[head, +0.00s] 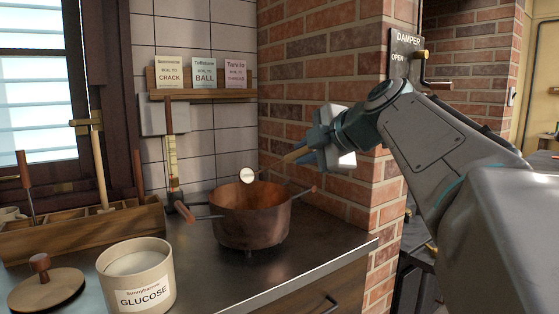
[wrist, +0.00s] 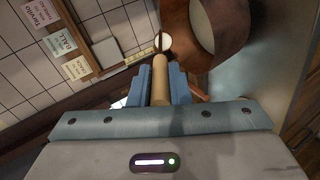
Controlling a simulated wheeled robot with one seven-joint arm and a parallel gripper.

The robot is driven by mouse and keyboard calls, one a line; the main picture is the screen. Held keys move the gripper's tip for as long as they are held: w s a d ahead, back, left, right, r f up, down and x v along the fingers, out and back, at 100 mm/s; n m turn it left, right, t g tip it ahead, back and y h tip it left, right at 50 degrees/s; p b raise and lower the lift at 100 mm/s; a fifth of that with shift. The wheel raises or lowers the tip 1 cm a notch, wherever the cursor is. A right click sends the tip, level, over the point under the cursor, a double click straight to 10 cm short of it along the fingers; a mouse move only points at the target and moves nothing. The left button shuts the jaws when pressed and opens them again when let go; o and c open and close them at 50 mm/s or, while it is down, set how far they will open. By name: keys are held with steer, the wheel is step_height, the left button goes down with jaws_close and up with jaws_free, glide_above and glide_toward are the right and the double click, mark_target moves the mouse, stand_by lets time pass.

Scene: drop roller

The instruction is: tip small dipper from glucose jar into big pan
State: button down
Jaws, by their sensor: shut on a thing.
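My gripper (head: 300,152) is shut on a light wooden handle (wrist: 160,85), which I take to be the small dipper's. The gripper is above and to the right of the big copper pan (head: 250,222). A small round white disc (head: 246,175) shows at the pan's far rim; a similar disc shows past the handle's end in the wrist view (wrist: 163,42). The glucose jar (head: 144,296) stands open at the front left with whitish contents. The wrist view shows a pale surface inside the pan (wrist: 182,45).
A wooden lid (head: 45,290) lies left of the jar. A wooden box with upright tools (head: 80,232) stands behind it. A card shelf (head: 205,95) hangs on the tiles. The brick wall (head: 315,80) rises behind the pan, and its side handles stick out. Counter between jar and pan is clear.

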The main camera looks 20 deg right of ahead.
steer(key=shift+s+d+f+t+y+b, duration=0.1)
steer(key=shift+s+f+t+b, duration=0.35)
steer(key=shift+b, duration=1.2)
steer(key=shift+d+f+t+y+b, duration=0.15)
steer(key=shift+f+b, duration=0.65)
steer(key=shift+b, duration=0.85)
steer(key=shift+s+a+f+t+y+b, duration=0.1)
steer(key=shift+s+f+t+b, duration=0.35)
steer(key=shift+b, duration=1.2)
steer(key=shift+w+d+f, duration=0.1)
steer(key=shift+w+f, duration=0.05)
steer(key=r+p, duration=0.1)
steer(key=p, duration=0.2)
steer(key=w+r+g+p, duration=0.1)
steer(key=r+p, duration=0.1)
steer(key=p, duration=0.2)
steer(key=shift+a+r+g+p, duration=0.1)
steer(key=shift+a+g+p, duration=0.2)
steer(key=shift+p, duration=0.35)
steer(key=shift+w+d, duration=0.1)
steer(key=shift+p, duration=0.3)
